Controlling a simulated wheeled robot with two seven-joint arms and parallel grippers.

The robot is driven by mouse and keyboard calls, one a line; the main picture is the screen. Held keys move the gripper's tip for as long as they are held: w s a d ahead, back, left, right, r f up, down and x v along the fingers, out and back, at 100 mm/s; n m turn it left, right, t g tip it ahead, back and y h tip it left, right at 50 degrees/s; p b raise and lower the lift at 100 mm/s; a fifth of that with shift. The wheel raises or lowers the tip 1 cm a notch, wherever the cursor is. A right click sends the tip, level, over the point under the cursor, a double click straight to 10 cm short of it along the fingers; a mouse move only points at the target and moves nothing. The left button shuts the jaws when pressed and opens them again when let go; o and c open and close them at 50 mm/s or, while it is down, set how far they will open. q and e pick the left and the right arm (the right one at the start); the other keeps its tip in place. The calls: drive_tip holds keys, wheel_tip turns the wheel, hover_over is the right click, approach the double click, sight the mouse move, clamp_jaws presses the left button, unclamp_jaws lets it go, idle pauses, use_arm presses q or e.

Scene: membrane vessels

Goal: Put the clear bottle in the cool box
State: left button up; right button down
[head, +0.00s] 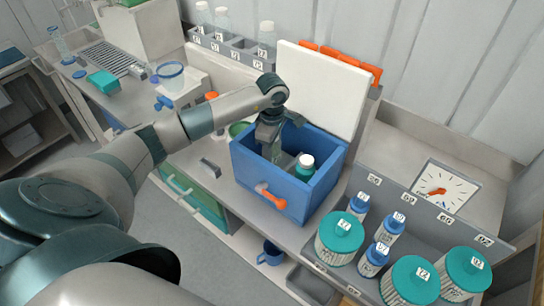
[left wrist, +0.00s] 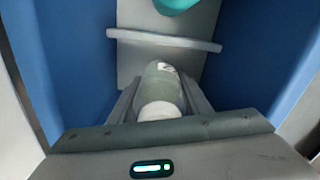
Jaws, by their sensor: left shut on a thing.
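The blue cool box (head: 262,185) stands open on the bench, with its white lid (head: 318,85) raised behind it. My left gripper (head: 270,135) reaches down into the left part of the box from above. It is shut on the clear bottle (left wrist: 160,92), which has a pale cap and shows between the fingers in the left wrist view. The bottle (head: 275,152) is partly hidden by the gripper and box wall in the head view. I cannot tell whether its base touches the floor of the box. My right gripper is not in view.
A teal bottle with a white cap (head: 305,162) stands in the right part of the box. A grey divider bar (left wrist: 165,40) crosses the box. Teal-lidded jars (head: 340,232) and blue-capped bottles (head: 374,258) fill a tray at the right. Clear bottles stand in a rack (head: 230,48) behind.

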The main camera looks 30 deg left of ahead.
use_arm(q)
drive_tip(key=shift+f+p, duration=0.35)
drive_tip(key=shift+f, duration=0.75)
drive_tip(key=shift+f+b, duration=0.25)
drive_tip(key=shift+b, duration=0.05)
drive_tip(key=o, duration=1.2)
drive_tip(key=shift+r, duration=0.1)
